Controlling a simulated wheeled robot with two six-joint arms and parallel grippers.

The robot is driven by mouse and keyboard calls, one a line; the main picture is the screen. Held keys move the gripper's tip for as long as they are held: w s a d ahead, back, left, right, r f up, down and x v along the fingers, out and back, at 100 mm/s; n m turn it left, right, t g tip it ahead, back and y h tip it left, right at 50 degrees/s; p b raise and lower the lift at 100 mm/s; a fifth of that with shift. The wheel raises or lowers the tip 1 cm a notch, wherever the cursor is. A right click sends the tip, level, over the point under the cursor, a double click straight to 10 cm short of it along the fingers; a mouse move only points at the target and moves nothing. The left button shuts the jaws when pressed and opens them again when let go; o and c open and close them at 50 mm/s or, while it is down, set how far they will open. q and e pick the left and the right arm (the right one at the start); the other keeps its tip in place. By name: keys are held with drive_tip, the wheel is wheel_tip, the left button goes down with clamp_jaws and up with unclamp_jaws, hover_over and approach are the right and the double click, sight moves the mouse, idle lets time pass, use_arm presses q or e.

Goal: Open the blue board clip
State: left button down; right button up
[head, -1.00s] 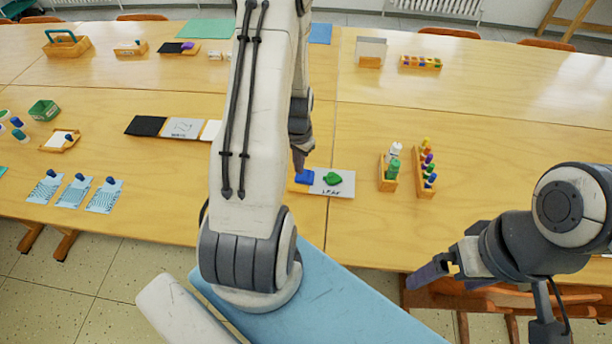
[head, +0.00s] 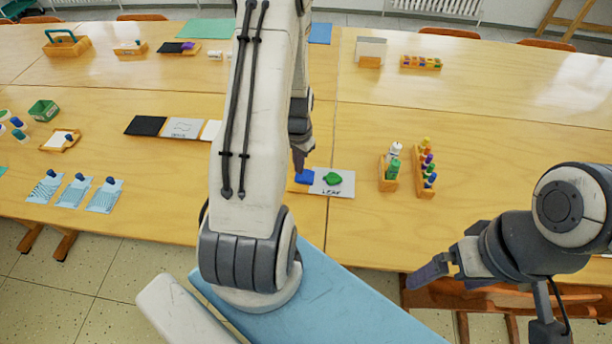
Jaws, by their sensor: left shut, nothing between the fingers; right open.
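The blue board clip (head: 304,177) is at the left end of the small board (head: 321,190) marked "LEAF", which lies on the table and has a green leaf shape (head: 332,178) on it. My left gripper (head: 299,161) is shut, pointing down with its fingertips at the clip's upper edge; I cannot tell whether they touch it. Nothing is between its fingers. My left arm covers the table to the left of the clip. My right gripper (head: 442,272) is open and empty, out past the table's front edge at the right.
Wooden racks with bottles (head: 391,172) and coloured paints (head: 425,172) stand right of the board. A black square (head: 146,125) and grey and white sheets lie to the left. A chair (head: 490,297) is below my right gripper. The table right of the racks is clear.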

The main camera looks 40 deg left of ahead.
use_arm(q)
drive_tip(key=shift+f+b, duration=0.65)
drive_tip(key=shift+f, duration=0.25)
drive_tip(key=shift+r, duration=0.15)
wheel_tip(320, 180, up, 7)
drive_tip(key=p, duration=0.6)
idle(0.4)
idle(0.4)
